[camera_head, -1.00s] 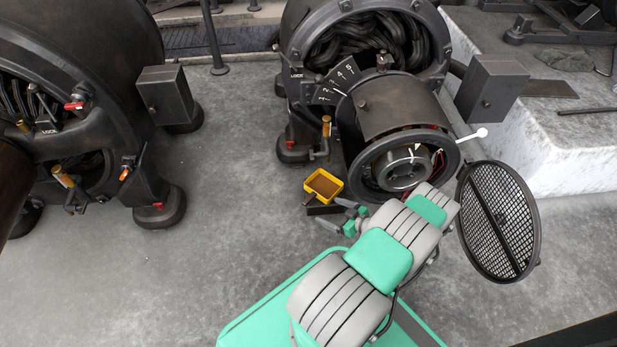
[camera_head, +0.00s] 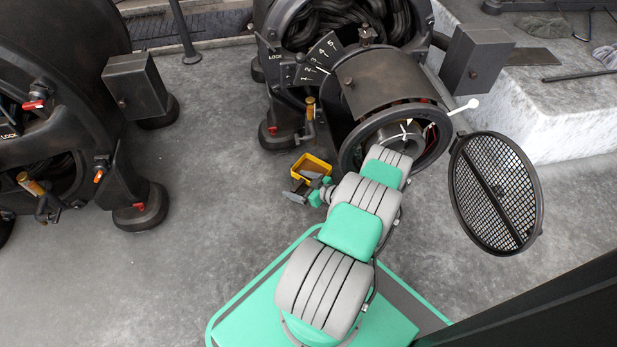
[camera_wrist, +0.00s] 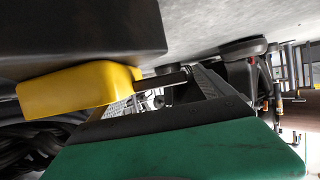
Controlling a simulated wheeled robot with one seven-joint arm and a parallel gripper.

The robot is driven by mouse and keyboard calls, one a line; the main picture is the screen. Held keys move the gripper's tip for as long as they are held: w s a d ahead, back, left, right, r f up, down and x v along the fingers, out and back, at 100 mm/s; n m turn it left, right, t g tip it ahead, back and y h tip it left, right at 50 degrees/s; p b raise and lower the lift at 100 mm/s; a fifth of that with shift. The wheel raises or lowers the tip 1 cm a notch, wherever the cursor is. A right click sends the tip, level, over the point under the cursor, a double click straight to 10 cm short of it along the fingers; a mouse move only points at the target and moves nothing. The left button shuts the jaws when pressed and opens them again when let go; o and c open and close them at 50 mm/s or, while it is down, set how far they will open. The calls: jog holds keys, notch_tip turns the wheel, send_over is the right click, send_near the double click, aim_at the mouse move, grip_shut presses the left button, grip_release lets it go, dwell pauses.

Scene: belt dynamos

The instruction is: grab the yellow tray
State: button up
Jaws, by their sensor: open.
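The small yellow tray (camera_head: 312,160) with a brown inside sits low beside the foot of the middle dynamo, left of its round open end. My gripper (camera_head: 300,186) is at the tray's near side, with grey fingers spread apart at the end of my green and grey arm. One finger overlaps the tray's near part in the head view. In the wrist view the yellow tray (camera_wrist: 75,90) shows large at left, just beyond my gripper's dark and green parts. Whether a finger touches the tray cannot be told.
A hinged mesh cover (camera_head: 496,193) stands open at right. The dynamo's drum (camera_head: 390,92) rises close behind my arm. A second dynamo (camera_head: 75,110) stands at left. Grey floor (camera_head: 215,215) between them is clear. A pale stone block (camera_head: 560,105) lies at back right.

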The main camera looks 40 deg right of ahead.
jog(key=c, duration=1.7)
jog(key=shift+r, duration=0.15)
jog(key=shift+c, duration=0.2)
